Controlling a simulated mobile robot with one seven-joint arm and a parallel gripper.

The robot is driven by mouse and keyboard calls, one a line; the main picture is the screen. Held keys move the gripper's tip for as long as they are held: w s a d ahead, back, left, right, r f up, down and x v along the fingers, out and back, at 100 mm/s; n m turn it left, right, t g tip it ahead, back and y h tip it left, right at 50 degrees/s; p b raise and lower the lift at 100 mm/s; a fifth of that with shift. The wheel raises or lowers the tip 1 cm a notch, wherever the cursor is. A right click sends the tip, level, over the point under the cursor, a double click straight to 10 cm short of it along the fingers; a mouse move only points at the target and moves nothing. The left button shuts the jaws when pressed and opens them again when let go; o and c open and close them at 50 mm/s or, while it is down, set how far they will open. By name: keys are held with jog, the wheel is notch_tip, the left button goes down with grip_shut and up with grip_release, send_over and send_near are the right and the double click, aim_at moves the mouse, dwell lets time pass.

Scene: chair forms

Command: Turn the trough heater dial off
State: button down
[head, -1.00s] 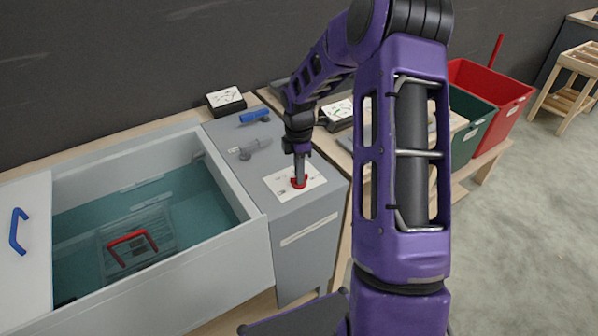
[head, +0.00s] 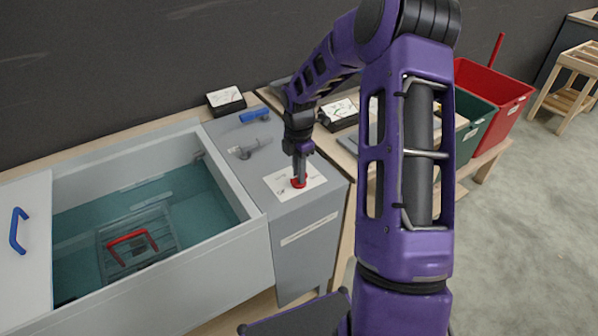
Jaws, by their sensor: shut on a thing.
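The red heater dial (head: 299,183) sits on a white marked plate (head: 280,184) on the grey top of the unit at the right end of the trough (head: 255,250). My gripper (head: 299,178) points down onto the dial and is shut on it. The fingers hide part of the dial, and its markings are too small to read. The trough holds teal water, with a rack with a red handle (head: 132,238) in it.
A blue-handled lever (head: 254,116) and a grey lever (head: 250,148) stand on the same grey top behind the dial. A black box with a white label (head: 226,101) is at the back. Green (head: 472,122) and red (head: 500,95) bins stand to the right.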

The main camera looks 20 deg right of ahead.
jog(key=c, duration=0.9)
grip_release()
notch_tip(320, 180, up, 18)
jog(key=shift+f, duration=0.25)
jog(key=shift+w+a, duration=0.1)
